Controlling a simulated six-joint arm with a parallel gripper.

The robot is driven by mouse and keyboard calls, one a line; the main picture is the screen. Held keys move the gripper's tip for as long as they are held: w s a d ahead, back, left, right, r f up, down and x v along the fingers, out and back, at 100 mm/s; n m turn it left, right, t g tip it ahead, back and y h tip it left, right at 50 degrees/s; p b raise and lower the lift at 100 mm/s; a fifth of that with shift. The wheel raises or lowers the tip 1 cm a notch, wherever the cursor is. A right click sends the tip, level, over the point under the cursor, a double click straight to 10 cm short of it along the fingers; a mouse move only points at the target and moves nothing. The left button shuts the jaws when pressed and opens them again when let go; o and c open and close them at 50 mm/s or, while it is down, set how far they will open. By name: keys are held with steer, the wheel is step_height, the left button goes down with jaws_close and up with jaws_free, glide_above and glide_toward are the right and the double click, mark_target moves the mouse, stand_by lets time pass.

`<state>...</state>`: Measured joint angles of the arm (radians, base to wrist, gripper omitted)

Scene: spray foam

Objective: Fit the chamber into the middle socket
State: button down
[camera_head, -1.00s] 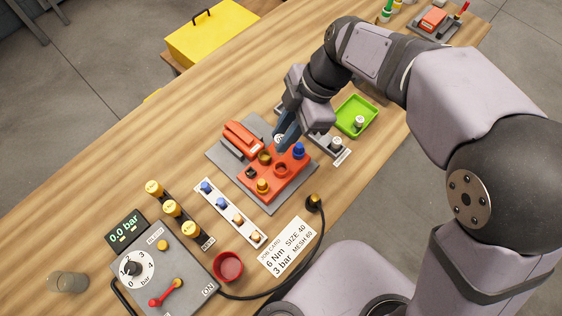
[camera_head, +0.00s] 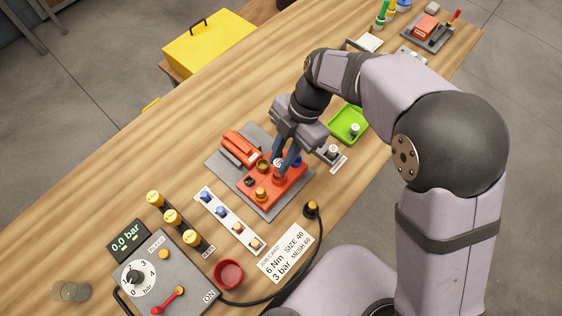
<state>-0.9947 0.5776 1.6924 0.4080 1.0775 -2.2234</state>
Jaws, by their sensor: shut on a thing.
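The red block (camera_head: 290,187) sits on a grey base plate on the table, with several sockets and fittings. A yellow fitting (camera_head: 261,194) stands at its front and a blue fitting (camera_head: 295,161) at its back right, partly behind a finger. My gripper (camera_head: 280,168) points down over the block's middle, shut on the chamber (camera_head: 278,163), a small pale metallic piece showing between the fingers. The middle socket (camera_head: 279,178) lies right at the fingertips. I cannot tell whether the chamber is inside it or just above it.
A red clamp-like part (camera_head: 241,148) is behind the block on the left. A green tray (camera_head: 347,122) and a grey holder (camera_head: 333,152), each with a small metal piece, stand to the right. A white strip (camera_head: 229,220) with blue and tan pieces lies in front.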

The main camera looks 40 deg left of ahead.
steer(key=shift+f+p, duration=0.7)
steer(key=shift+f, duration=1.45)
steer(key=shift+f, duration=0.15)
steer(key=c, duration=1.6)
jaws_free()
steer(key=shift+r, duration=0.25)
steer(key=shift+w+r, duration=0.2)
steer(key=shift+r, duration=0.1)
steer(key=b+v, duration=0.3)
steer(key=v, duration=0.8)
steer(key=shift+r, duration=0.15)
